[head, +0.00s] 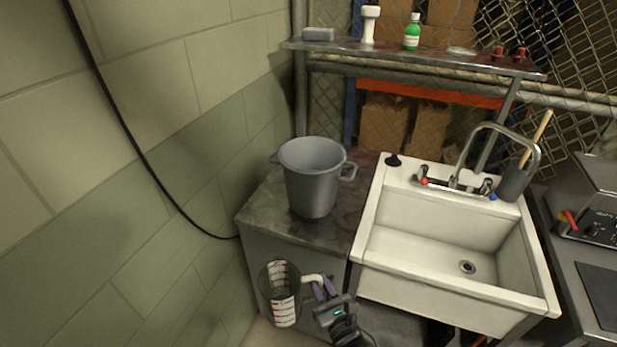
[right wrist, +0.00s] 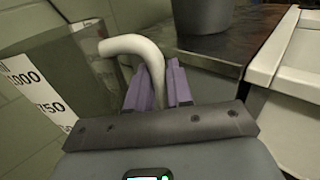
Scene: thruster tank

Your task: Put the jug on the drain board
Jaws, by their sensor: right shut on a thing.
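The jug (head: 277,292) is a dark see-through measuring jug with a white scale strip, red marks and a white handle. My right gripper (head: 320,286) has purple fingers shut on its handle. It holds the jug in the air in front of the cabinet, below the level of the drain board (head: 262,222). The drain board is the worn dark metal top left of the sink. In the right wrist view the white handle (right wrist: 135,45) passes between the fingers, with the jug (right wrist: 62,70) at the left. My left gripper is out of view.
A grey pot (head: 312,185) with side handles stands on the drain board; its front part is bare. The white sink (head: 440,275) with a tap adjoins on the right. A block wall is close on the left. A shelf (head: 420,56) with bottles hangs behind.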

